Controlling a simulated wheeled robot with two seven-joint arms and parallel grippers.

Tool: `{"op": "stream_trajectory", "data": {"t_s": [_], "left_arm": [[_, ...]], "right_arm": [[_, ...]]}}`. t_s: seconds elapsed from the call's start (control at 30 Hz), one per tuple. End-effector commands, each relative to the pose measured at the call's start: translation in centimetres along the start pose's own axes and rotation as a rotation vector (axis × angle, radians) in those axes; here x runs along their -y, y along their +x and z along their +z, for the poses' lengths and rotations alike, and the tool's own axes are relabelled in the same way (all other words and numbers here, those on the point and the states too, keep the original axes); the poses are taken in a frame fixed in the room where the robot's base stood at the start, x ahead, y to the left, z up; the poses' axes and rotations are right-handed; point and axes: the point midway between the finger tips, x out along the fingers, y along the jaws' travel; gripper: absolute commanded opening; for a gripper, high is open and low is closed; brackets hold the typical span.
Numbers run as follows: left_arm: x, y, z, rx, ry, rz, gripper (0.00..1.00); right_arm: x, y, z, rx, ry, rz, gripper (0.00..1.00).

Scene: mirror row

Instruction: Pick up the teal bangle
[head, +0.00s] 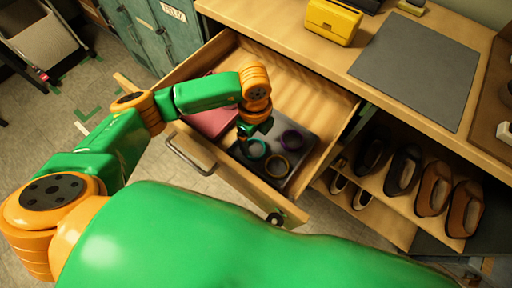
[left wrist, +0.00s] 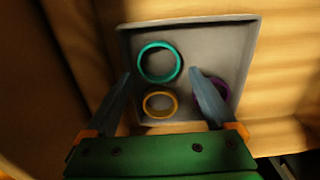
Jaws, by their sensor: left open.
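The teal bangle (left wrist: 140,65) lies flat in a grey tray (left wrist: 220,42) in the left wrist view, near its upper left part. It also shows in the head view (head: 265,152), partly hidden by my left gripper (head: 246,130). In the left wrist view my left gripper (left wrist: 160,73) is open and empty, its fingers on either side of the teal bangle in the picture, apparently above it. My right gripper is not in view.
A yellow bangle (left wrist: 146,104) and a purple bangle (left wrist: 225,88) share the tray; a finger partly covers the purple one. The tray lies in an open wooden drawer (head: 235,182) beside a pink item (head: 212,121). A yellow box (head: 333,22) stands on the counter. Shoes fill shelves at right.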

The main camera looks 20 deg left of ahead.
Motion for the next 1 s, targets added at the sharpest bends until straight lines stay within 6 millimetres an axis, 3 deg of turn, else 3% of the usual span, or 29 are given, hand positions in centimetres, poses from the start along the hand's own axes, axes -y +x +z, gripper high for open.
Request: {"op": "stream_trajectory", "data": {"t_s": [0.2,0.47,0.57,0.7,0.9,1.0], "left_arm": [[-0.1,4.0,0.1,-0.002,0.001,0.002,0.9],[-0.1,4.7,0.1,-0.003,0.004,-0.001,0.9],[-0.1,4.7,0.1,-0.003,0.003,-0.001,0.68],[-0.1,4.7,0.1,-0.003,0.003,-0.001,0.31],[-0.1,4.6,0.1,-0.003,0.003,-0.001,0.28],[0.0,3.3,0.1,-0.003,0.003,-0.004,0.28]], "right_arm": [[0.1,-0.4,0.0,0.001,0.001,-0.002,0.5],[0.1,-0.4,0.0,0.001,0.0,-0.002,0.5],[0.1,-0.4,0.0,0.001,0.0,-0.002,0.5],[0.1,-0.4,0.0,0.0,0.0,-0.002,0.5],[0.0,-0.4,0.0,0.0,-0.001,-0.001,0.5],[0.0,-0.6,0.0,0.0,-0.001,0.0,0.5]]}}
